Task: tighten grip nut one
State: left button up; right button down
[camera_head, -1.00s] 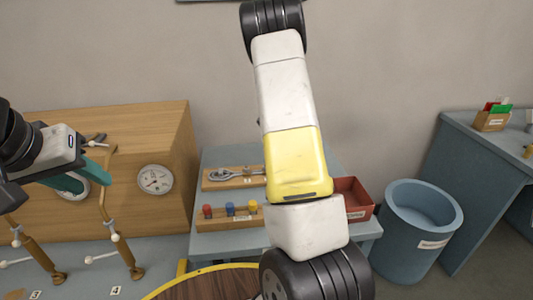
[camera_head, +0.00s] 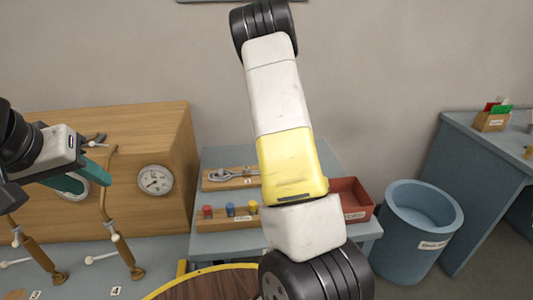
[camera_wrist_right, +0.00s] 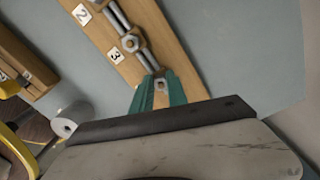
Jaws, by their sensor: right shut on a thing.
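The board (camera_head: 212,183) and part of the tool (camera_head: 232,174) show in the head view; my right arm hides the right gripper there. My left gripper (camera_head: 88,172) is open and empty at the left, in front of the wooden cabinet. Brass pipes (camera_head: 122,250) with white-tipped handles stand below it. I cannot tell which part is grip nut one.
A dial gauge (camera_head: 155,180) sits on the cabinet (camera_head: 150,125). A block with red, blue and yellow pegs (camera_head: 225,220) and a red tray (camera_head: 358,205) stand on the blue table. A blue bin (camera_head: 415,230) stands right of it. A round wooden top (camera_head: 205,285) is in front.

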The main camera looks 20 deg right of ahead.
jog(key=c, duration=1.3)
grip_release()
jog(key=shift+r, duration=3.95)
